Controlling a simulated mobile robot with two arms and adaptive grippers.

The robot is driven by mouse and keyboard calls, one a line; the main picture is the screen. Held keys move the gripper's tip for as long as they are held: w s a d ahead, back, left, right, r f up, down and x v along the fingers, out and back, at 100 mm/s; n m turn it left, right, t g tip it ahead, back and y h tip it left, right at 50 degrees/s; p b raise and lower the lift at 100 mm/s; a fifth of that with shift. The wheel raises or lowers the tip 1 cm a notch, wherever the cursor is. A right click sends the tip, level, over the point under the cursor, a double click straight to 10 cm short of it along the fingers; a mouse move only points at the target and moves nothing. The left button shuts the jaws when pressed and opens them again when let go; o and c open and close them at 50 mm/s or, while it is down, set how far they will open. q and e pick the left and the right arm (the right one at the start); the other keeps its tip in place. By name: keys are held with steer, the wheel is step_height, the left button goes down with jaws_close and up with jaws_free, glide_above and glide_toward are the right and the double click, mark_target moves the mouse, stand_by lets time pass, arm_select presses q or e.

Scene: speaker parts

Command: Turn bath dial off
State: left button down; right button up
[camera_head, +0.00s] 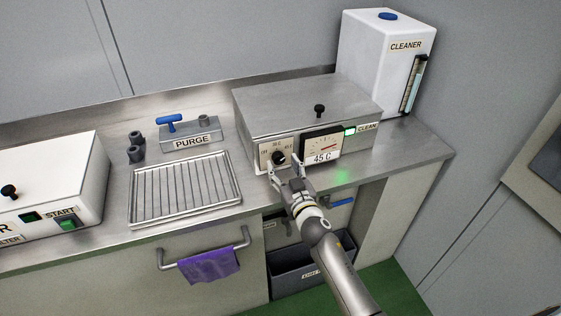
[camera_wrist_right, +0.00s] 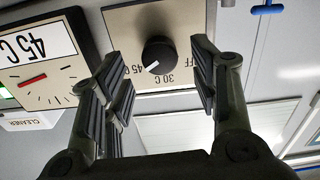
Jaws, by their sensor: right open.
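The bath dial is a round black knob (camera_wrist_right: 158,55) with a white pointer on a pale plate marked 30 C, 45 C and a partly hidden "FF". In the right wrist view, which looks upside down, the pointer slants to the lower left, toward the 45 C side. In the head view the dial (camera_head: 279,157) is on the front of the steel bath box (camera_head: 290,105). My right gripper (camera_head: 284,169) is open in front of it, its fingers either side of the knob in the wrist view (camera_wrist_right: 154,62). I cannot tell whether they touch it. My left gripper is not in view.
A gauge (camera_head: 322,142) labelled 45 C and a lit green CLEAN light (camera_head: 350,131) sit right of the dial. A white CLEANER tank (camera_head: 385,60) stands behind. Left are a wire-rack tray (camera_head: 185,190), a PURGE valve (camera_head: 190,137) and a white START box (camera_head: 50,185).

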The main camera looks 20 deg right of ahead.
mark_target(280, 160)
steer(key=shift+w, duration=1.55)
steer(key=c, duration=1)
steer(key=shift+c, duration=0.2)
